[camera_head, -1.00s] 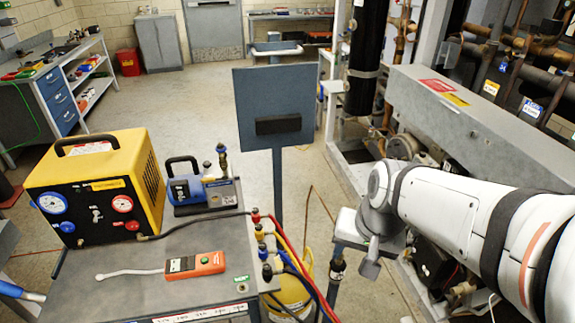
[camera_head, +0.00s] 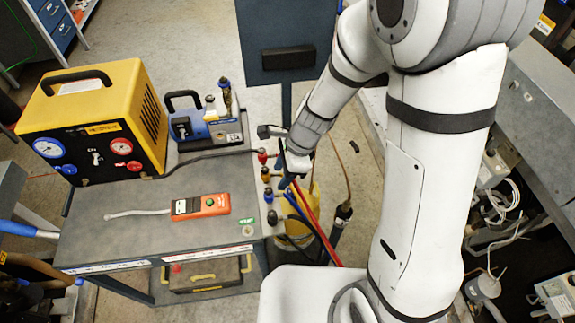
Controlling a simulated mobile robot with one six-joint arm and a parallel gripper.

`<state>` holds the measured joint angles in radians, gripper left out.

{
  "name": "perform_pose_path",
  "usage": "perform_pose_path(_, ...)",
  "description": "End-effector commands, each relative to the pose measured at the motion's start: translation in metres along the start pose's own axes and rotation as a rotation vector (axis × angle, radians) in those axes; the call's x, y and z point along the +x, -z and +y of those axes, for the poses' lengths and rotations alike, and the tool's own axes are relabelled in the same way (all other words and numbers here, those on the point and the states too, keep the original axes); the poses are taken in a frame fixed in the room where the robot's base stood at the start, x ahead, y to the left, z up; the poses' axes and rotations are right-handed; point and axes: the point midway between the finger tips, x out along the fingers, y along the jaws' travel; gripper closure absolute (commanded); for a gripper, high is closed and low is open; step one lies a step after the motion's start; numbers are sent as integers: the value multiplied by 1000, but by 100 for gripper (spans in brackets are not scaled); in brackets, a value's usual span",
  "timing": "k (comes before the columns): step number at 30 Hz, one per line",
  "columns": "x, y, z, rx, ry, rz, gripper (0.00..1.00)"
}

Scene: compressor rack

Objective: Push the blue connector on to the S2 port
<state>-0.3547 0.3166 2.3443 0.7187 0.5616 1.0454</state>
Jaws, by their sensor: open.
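My gripper (camera_head: 284,178) is at the right edge of the grey cart, beside the row of hose fittings. It is small in view, partly hidden by my own wrist, and open. I see nothing held in it. The fittings stand along the cart edge: a red one (camera_head: 262,156), a yellow-brown one (camera_head: 265,174), a small bluish one (camera_head: 268,195) that may be the blue connector, and a dark one (camera_head: 272,217). My gripper is close to these; I cannot tell whether it touches any. I cannot make out a port marked S2.
The cart top (camera_head: 120,235) carries a yellow machine with gauges (camera_head: 95,120), a blue pump (camera_head: 208,130) and an orange meter (camera_head: 200,206). Red, yellow and blue hoses (camera_head: 310,222) hang off the right edge. A dark panel on a post (camera_head: 265,25) stands behind. Rack equipment (camera_head: 540,110) is at right.

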Motion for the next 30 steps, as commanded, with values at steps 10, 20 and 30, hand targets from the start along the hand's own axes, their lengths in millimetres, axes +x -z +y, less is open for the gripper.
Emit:
perform_pose_path(10, 62, 5, -1, 3, 2, 0, 55)
perform_pose_path(20, 92, 4, -1, 5, 3, 0, 55)
perform_pose_path(30, 94, 3, -1, 6, 3, 0, 55)
